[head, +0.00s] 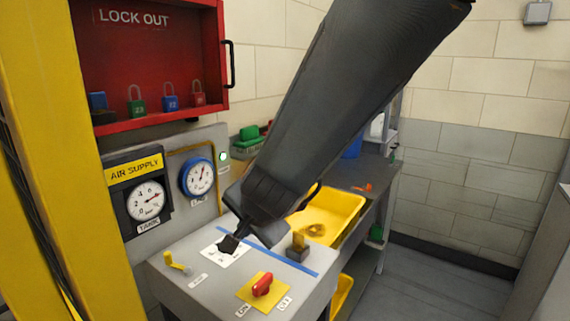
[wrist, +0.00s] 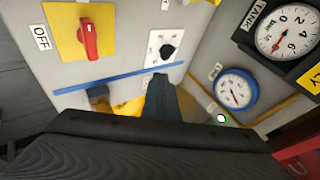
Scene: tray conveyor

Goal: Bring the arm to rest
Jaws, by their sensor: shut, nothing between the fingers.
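My arm crosses the head view from the upper right down to the grey control panel (head: 205,285). My gripper (head: 242,232) is at its lower end, shut and empty, close by a black knob (head: 228,244) on a white plate. In the wrist view my gripper (wrist: 160,82) shows as a dark narrow shape pointing at the black knob (wrist: 168,50). Whether it touches the knob I cannot tell.
A red switch (head: 262,284) on a yellow plate and a yellow lever (head: 176,263) stand on the panel. Gauges (head: 148,201) and a red lock-out box (head: 150,60) are on the left. A yellow tray (head: 335,212) lies behind. Floor at the right is clear.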

